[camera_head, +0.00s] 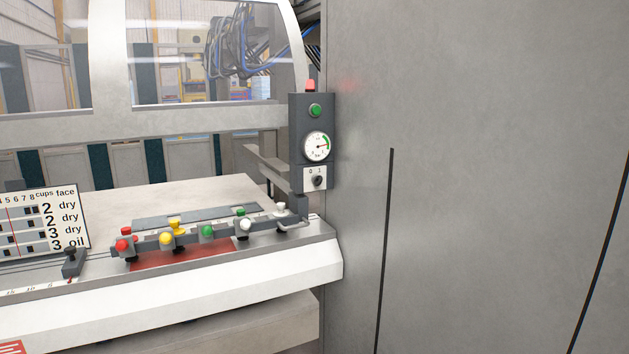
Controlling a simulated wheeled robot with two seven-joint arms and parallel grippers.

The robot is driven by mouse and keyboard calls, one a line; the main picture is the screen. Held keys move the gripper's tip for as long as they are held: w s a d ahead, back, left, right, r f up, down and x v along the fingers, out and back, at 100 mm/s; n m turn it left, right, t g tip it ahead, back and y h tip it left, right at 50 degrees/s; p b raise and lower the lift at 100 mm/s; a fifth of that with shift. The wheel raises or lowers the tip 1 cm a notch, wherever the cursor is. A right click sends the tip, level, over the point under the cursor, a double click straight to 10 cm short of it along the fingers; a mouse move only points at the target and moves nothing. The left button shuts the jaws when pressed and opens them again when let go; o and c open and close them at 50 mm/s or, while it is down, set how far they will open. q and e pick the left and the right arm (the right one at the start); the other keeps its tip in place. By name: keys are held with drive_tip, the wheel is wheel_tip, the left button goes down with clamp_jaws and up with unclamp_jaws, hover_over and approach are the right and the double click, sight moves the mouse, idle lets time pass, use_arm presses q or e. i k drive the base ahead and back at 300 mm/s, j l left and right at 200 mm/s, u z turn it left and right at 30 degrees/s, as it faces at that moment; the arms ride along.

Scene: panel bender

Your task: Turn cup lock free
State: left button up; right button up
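A dark control box (312,143) stands at the right end of the machine bed. It carries a red lamp on top, a green button (315,110), a round gauge (317,146) with a green arc, and a black rotary knob (317,181) on a pale plate with small marks. I cannot read for certain which way the knob points, nor any label naming it the cup lock. A bar (190,235) with red, yellow, green and white knobs lies along the bed, with a handle (292,224) at its right end. Neither gripper is in view.
A sign (42,222) with cups and face columns stands at the left. A small black-knobbed clamp (72,263) sits on the bed's front rail. A large grey cabinet (480,170) fills the right side. A clear window (205,55) is behind the bed.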

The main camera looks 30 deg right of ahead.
sight(316, 179)
drive_tip(key=i+z, duration=0.1)
drive_tip(key=z, duration=0.25)
drive_tip(key=j+z, duration=0.15)
drive_tip(key=z, duration=0.2)
drive_tip(key=i+j+z, duration=0.1)
drive_tip(key=z, duration=0.25)
drive_tip(key=i+j+z, duration=0.25)
drive_tip(key=j, duration=0.2)
drive_tip(key=j+z, duration=0.25)
drive_tip(key=j, duration=0.25)
drive_tip(key=i+j+z, duration=0.2)
drive_tip(key=j, duration=1.3)
drive_tip(key=i+z, duration=0.05)
